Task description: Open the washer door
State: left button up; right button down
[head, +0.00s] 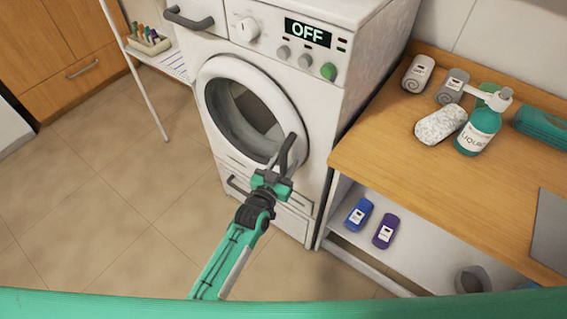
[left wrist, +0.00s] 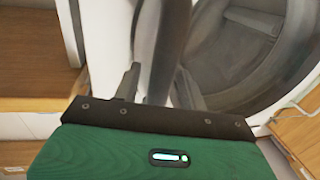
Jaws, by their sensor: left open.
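The white washer (head: 325,100) stands at the top middle of the head view, its display reading OFF. Its round door (head: 208,75) has a dark glass window and looks closed. The dark door handle (head: 290,148) is on the door's right edge. My left gripper (head: 278,170) is at the handle, in front of the door. In the left wrist view, the handle (left wrist: 168,45) runs between the two spread fingers of my left gripper (left wrist: 158,85). The fingers look apart from it, though contact is hard to judge. My right gripper is not in view.
A wooden counter (head: 375,155) to the right holds rolled towels and a green pump bottle (head: 479,130). Blue (head: 358,214) and purple (head: 385,231) items lie on the shelf below. A white rack (head: 172,63) stands left of the washer. The tiled floor in front is clear.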

pick_arm(q)
grip_shut()
